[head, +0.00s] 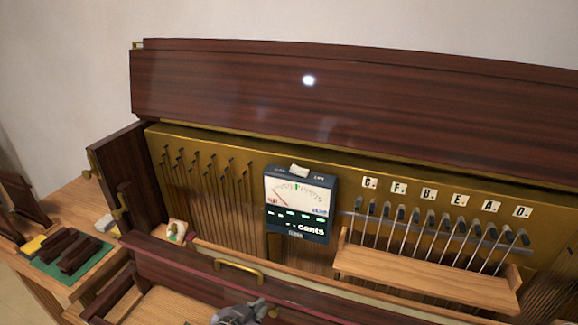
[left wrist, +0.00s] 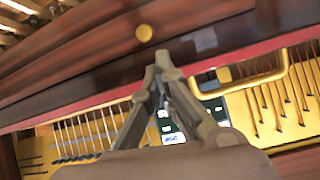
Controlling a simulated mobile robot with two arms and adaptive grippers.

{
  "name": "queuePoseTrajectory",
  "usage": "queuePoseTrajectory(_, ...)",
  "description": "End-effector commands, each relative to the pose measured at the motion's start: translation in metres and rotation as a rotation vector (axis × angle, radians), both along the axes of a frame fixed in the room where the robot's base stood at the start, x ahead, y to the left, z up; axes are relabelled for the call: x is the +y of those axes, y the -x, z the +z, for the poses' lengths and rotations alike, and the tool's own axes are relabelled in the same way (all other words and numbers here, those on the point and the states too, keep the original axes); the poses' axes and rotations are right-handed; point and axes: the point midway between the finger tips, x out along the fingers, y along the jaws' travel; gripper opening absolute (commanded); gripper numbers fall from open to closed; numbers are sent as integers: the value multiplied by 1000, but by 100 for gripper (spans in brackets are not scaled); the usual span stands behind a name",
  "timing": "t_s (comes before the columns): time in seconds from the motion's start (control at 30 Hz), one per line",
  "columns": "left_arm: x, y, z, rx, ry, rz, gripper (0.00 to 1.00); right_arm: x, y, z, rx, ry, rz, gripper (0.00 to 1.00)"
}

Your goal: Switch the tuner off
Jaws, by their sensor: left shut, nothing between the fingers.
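The tuner (head: 297,205) is a dark box mounted on the gold panel of the open piano. Its pale dial has a red needle at the left, and green segments and the word "cents" show below. A white switch (head: 299,170) sits at its top edge; the small labels beside it are too small to read. My left gripper (head: 258,306) is at the bottom edge of the head view, below and in front of the tuner, apart from it. In the left wrist view its fingers (left wrist: 163,66) are shut and empty, partly hiding the tuner (left wrist: 172,137).
A wooden shelf (head: 425,275) with hammers and letter tiles above stands right of the tuner. A brass handle (head: 238,268) sits on the front rail below. Strings are left of the tuner. Dark blocks lie on a green mat (head: 45,267) at far left.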

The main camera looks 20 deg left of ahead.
Motion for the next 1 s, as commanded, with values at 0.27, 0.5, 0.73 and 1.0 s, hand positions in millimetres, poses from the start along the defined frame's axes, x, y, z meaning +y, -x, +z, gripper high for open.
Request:
queuePoseTrajectory(0.27, 0, -105, 140, -586, 15, -18, 0, 0, 0, 0, 0, 0, 0, 0)
queuePoseTrajectory(0.5, 1, -130, 234, -944, 17, -26, 0, 0, 0, 0, 0, 1, 0, 0)
queuePoseTrajectory(0.73, 0, -143, 255, -995, 17, -28, 0, 0, -1, 8, -1, 1, 0, 0)
queuePoseTrajectory(1.0, -5, -195, 274, -992, 17, -29, 0, 0, -1, 31, -1, 1, 0, 0)
